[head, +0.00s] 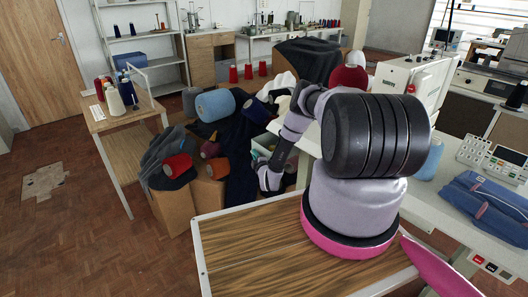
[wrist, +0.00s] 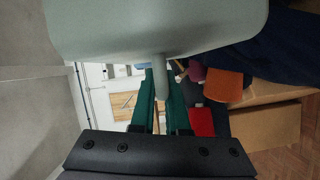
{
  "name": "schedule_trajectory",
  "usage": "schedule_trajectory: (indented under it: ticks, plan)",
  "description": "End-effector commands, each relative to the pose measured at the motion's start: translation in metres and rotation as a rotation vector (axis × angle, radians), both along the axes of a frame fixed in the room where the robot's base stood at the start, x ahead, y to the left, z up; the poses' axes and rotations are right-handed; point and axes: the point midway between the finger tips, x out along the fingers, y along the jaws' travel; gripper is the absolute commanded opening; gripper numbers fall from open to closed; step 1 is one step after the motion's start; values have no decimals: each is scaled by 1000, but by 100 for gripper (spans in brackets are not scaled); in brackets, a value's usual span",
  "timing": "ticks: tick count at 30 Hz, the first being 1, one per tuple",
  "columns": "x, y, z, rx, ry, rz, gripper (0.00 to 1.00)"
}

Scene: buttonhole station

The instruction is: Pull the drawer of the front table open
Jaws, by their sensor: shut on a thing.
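In the wrist view, the green fingers of my gripper (wrist: 161,100) are shut on a pale grey post, which looks like the drawer's handle (wrist: 162,72). The post joins a large, pale, rounded surface (wrist: 155,25) across the top of the view. I cannot tell how far the drawer stands open.
Cardboard boxes (head: 172,207) with yarn cones and dark cloth stand beyond the front table. A small side table (head: 135,118) with cones is at left. A white worktable (head: 448,197) with a blue pouch (head: 485,205) is at right. The parquet floor at left is mostly clear.

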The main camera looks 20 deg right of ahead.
Motion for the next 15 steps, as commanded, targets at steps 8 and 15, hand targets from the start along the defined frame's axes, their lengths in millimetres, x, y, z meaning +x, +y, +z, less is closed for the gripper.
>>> schedule_trajectory:
  ticks: [8, 15]
  plan:
    - [-11, 26, -2, 0, 4, 0, 0]
    - [-13, 30, -2, 0, 5, -2, 0]
